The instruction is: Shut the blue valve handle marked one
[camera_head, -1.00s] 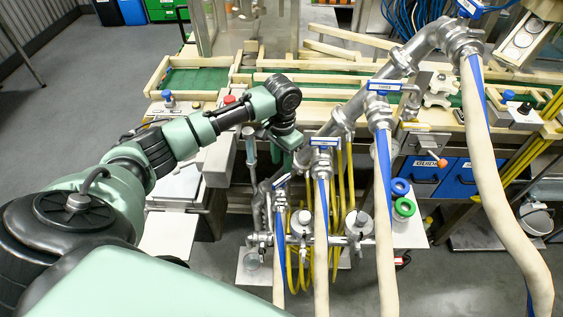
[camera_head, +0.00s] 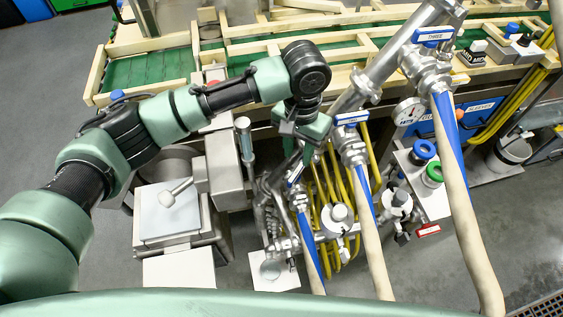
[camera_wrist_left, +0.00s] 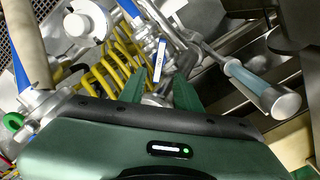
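The blue valve handle one (camera_head: 296,173) is on the lowest, leftmost valve in the head view, just below my left gripper (camera_head: 303,150) and partly hidden by it. Its label is not readable. In the left wrist view a blue-edged white handle (camera_wrist_left: 160,60), apparently the same one, stands lengthwise just beyond the gap between my left fingers (camera_wrist_left: 158,88). The fingers are spread, with nothing clearly held. Whether they touch the handle cannot be told. My right gripper is not in view.
Handle two (camera_head: 351,118) and handle three (camera_head: 433,35) are on valves up the slanted steel pipe to the right. Beige hoses hang below them. A lever with a blue-grey grip (camera_wrist_left: 255,85) is close to my left gripper. Yellow coiled hoses (camera_wrist_left: 120,62) are behind.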

